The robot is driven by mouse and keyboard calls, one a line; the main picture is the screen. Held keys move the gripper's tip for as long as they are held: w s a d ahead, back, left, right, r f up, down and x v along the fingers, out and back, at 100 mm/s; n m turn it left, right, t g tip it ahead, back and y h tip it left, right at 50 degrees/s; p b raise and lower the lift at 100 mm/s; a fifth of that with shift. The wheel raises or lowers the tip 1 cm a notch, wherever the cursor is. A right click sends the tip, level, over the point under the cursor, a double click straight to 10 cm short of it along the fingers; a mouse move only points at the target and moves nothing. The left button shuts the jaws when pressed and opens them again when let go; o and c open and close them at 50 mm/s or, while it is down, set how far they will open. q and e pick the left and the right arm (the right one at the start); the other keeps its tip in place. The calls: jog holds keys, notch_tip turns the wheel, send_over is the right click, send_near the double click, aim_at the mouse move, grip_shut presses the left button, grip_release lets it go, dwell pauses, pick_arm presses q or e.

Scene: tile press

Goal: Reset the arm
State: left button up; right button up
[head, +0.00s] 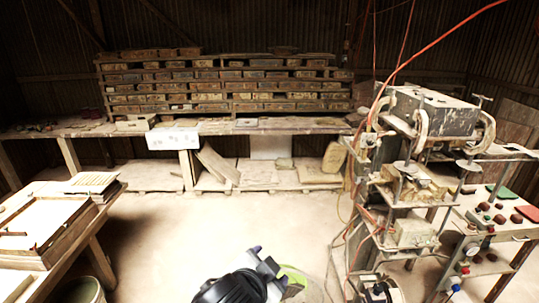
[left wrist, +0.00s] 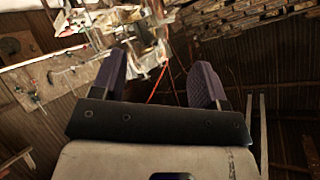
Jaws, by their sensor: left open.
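My left gripper (left wrist: 160,72) shows in the left wrist view with its two purple-padded fingers wide apart. It is open, and nothing is between the fingers. The tile press (head: 432,112) stands at the right in the head view, with a heavy grey block on top and a red hose rising from it. Part of my own body shows at the bottom middle of the head view, cut off by the frame edge. I cannot see my right gripper in either view.
A workbench with a wooden tray (head: 45,262) stands at the left. A side table (head: 470,212) with buttons and small reddish pieces is at the right. Shelves of tile moulds (head: 225,82) line the back above a long bench (head: 290,126). The middle floor (head: 235,225) is clear.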

pick_arm(q)
jog(key=s+a+f+n+y+p, duration=0.1)
jog(key=s+a+f+n+p, duration=0.3)
jog(key=a, duration=0.4)
jog(key=s+a+f+n+y+p, duration=0.1)
jog(key=s+a+f+n+y, duration=0.15)
jog(key=s+a, duration=0.5)
jog(key=s+a+f+n+g+p, duration=0.1)
jog(key=s+a+f+g+p, duration=0.1)
jog(key=s+f, duration=0.6)
jog(key=s+a+f+n+g+p, duration=0.1)
jog(key=s+a+f+g+p, duration=0.2)
jog(key=s, duration=1)
notch_tip(320, 180, down, 5)
jog(key=shift+s+a+r+g, duration=0.1)
jog(key=shift+s+a+g, duration=0.2)
jog(key=shift+g, duration=0.9)
